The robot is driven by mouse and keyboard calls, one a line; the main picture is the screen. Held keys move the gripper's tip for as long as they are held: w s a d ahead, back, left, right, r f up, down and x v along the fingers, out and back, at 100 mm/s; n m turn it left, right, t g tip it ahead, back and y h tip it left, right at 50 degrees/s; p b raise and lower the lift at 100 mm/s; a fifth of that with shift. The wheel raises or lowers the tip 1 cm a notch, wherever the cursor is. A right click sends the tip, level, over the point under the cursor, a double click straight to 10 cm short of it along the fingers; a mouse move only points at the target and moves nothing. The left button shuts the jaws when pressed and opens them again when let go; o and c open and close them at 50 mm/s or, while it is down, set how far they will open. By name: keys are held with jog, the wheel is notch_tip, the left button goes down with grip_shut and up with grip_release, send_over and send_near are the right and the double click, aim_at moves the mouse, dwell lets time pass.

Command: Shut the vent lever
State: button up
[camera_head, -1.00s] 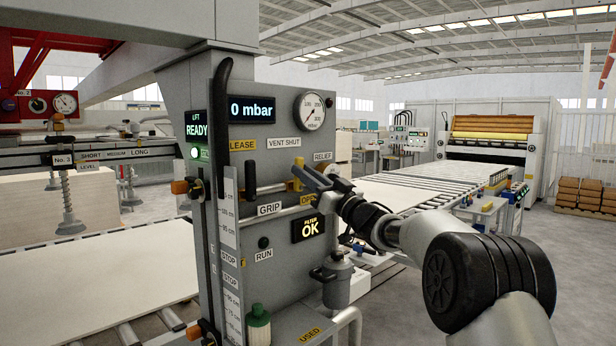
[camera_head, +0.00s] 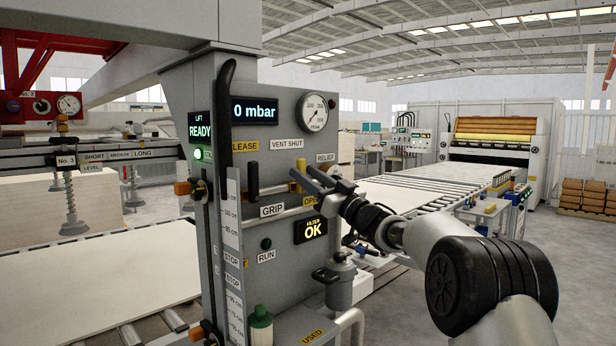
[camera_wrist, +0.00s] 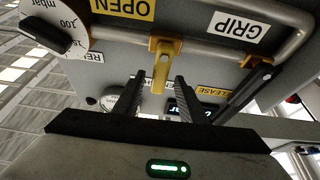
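The vent lever (camera_head: 296,187) is a small yellow handle on the grey control panel, between the VENT SHUT label (camera_head: 287,144) and the yellow OPEN label (camera_head: 310,201). In the upside-down wrist view, the lever (camera_wrist: 160,72) extends from its yellow bracket towards my gripper. My gripper (camera_head: 310,173) is at the panel, and its fingers partly hide the lever in the head view. In the wrist view, my gripper (camera_wrist: 157,83) is open, with the lever's free end between the dark fingertips. A gap shows on both sides, so the fingers do not grip it.
A black-handled lever (camera_head: 254,178) stands left of the vent lever. A grey pipe rail (camera_head: 283,215) crosses the panel below. The display (camera_head: 253,111) reads 0 mbar beside a round gauge (camera_head: 313,112). A filter bowl (camera_head: 340,283) hangs below my gripper.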

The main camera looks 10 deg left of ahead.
jog(key=b+v, duration=0.1)
jog(key=v, duration=1.6)
jog(key=shift+d, duration=0.2)
jog(key=shift+f, duration=0.15)
